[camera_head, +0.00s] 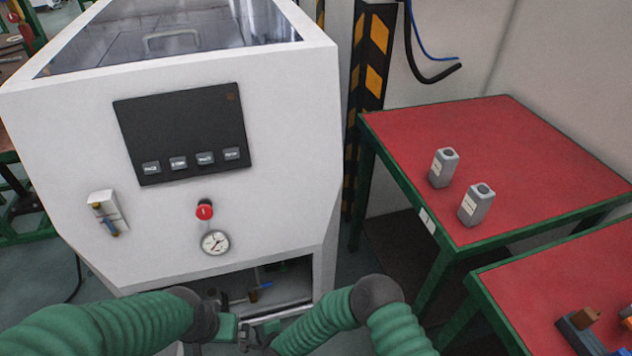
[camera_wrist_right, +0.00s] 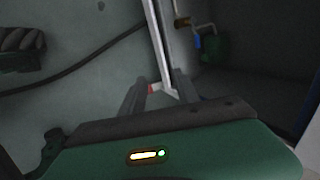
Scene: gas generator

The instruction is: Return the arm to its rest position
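My left arm (camera_head: 110,325) comes in from the left with its green sleeve. It ends at a dark wrist in front of the white machine's lower opening. My left gripper (camera_head: 226,318) is small and partly hidden there; its fingers cannot be made out. My right arm (camera_head: 320,322) bends at a dark elbow and reaches left to the same spot, its hand close to the left one. In the right wrist view my right gripper (camera_wrist_right: 158,84) shows two dark fingers apart, with a pale metal bar (camera_wrist_right: 158,45) seen between or behind them. I see no held object.
The white generator cabinet (camera_head: 75,150) stands close in front, with a red button (camera_head: 204,210), a gauge (camera_head: 215,242) and an open lower bay (camera_head: 280,285). At right, a red-topped table (camera_head: 540,160) holds two grey bottles (camera_head: 443,168). A second red table (camera_head: 540,280) is nearer.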

